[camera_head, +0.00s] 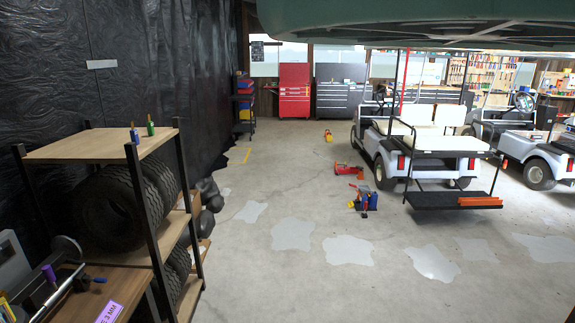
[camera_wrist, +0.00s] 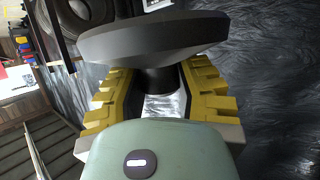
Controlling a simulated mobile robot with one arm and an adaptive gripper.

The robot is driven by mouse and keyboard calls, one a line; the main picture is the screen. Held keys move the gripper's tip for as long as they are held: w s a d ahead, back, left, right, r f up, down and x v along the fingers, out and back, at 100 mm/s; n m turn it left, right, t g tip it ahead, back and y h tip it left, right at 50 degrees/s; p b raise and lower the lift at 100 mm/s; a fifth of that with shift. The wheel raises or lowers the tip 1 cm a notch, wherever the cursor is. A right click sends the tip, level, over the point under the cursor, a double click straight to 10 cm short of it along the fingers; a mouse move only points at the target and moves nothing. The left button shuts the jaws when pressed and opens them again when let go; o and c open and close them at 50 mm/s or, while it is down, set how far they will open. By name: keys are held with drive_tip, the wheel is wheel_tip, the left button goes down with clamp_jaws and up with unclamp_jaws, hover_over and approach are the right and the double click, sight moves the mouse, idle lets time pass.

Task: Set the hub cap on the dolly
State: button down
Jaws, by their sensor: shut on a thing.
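In the wrist view my gripper (camera_wrist: 157,80), with yellow ridged fingers, is shut on a dark grey part, which I take to be the hub cap (camera_wrist: 150,35). It has a wide, shallow disc and a short black neck between the fingers. The disc lies beyond the fingers and looks slightly tilted in that view. I cannot identify the dolly in either view.
A rack (camera_head: 98,147) with black tyres (camera_head: 105,205) stands at left by the black-sheeted wall. A white cart (camera_head: 430,140) stands right. A green roof (camera_head: 420,20) hangs overhead. Tools (camera_head: 365,200) lie on the floor. The middle floor is mostly clear.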

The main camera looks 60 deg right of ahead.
wheel_tip(320, 180, up, 25)
drive_tip(key=p, duration=2.3)
